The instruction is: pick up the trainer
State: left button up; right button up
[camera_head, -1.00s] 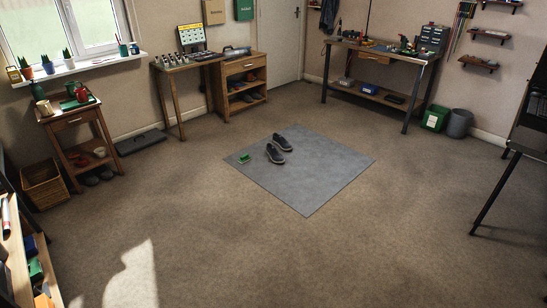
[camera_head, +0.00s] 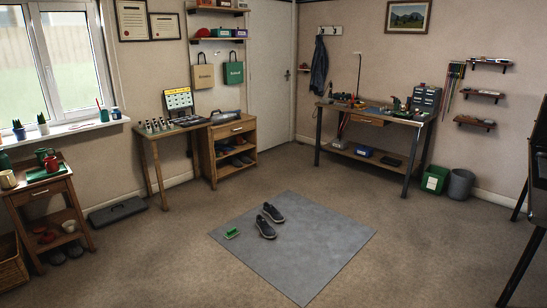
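Two dark trainers lie on a grey mat (camera_head: 310,250) on the floor. The nearer trainer (camera_head: 265,228) is on the left of the pair, and the other trainer (camera_head: 273,213) lies just behind it to the right. Both have pale soles and stand apart from the mat's edges. A small green object (camera_head: 232,233), perhaps a brush, lies to their left on the mat. Neither of my grippers is in view.
A workbench (camera_head: 375,115) stands at the back right, with a green bin (camera_head: 435,180) and a grey bin (camera_head: 460,185) beside it. A wooden cabinet (camera_head: 228,150) holding shoes stands at the back. Open carpet surrounds the mat.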

aim_at(267, 231)
jog(key=i+z, duration=0.1)
jog(key=i, duration=2.45)
